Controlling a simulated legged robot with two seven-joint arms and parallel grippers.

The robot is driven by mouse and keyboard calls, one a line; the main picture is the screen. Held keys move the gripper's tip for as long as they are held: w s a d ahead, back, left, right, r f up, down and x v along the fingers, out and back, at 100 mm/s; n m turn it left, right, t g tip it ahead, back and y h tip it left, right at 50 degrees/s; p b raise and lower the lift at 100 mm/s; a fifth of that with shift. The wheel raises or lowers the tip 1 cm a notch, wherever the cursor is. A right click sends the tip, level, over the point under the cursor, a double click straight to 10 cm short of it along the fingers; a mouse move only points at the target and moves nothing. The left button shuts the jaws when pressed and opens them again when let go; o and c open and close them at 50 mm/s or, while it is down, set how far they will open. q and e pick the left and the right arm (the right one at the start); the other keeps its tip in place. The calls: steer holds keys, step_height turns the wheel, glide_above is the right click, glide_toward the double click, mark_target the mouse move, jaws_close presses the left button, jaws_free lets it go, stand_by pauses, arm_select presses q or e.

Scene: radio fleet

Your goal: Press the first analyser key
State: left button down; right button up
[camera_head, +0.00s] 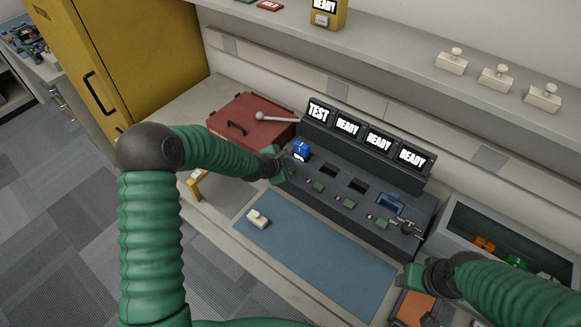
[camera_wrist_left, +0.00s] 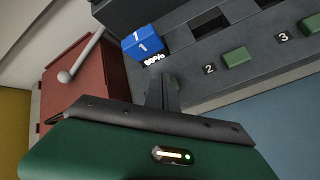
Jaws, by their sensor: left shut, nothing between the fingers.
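The analyser (camera_head: 350,160) is a dark grey console with a row of screens; the leftmost reads TEST, the others READY. A blue block (camera_head: 301,150) sits in its first slot; the left wrist view shows it marked 1 (camera_wrist_left: 143,41). Green keys line the front, with key 2 (camera_head: 318,187) and key 3 (camera_head: 349,203) clear. My left gripper (camera_head: 284,172) is shut and empty at the first key position. In the left wrist view its fingers (camera_wrist_left: 162,90) largely hide that key, so contact cannot be told. My right gripper (camera_head: 412,277) is at lower right, fingers unclear.
A red case (camera_head: 250,121) stands left of the analyser, with a grey lever handle (camera_head: 275,117) beside it. A blue mat (camera_head: 315,250) with a small white switch (camera_head: 257,218) lies in front. A grey bin (camera_head: 505,232) with coloured parts stands right.

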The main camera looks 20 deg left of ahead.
arm_select(q)
steer(key=shift+r, duration=0.4)
step_height(320, 180, up, 5)
steer(key=p, duration=0.4)
steer(key=shift+f, duration=0.1)
stand_by(0.5)
steer(key=s+r+m+g+y, duration=0.1)
steer(key=s+r+m+g, duration=0.1)
steer(key=s+m, duration=1)
steer(key=s+r+m+g+y+b, duration=0.1)
steer(key=s+m+g, duration=0.3)
steer(key=s+m, duration=0.8)
steer(key=s+r, duration=0.1)
steer(key=s, duration=0.5)
steer(key=shift+s+a+r, duration=0.15)
steer(key=shift+s+a, duration=0.05)
steer(key=shift+s, duration=0.1)
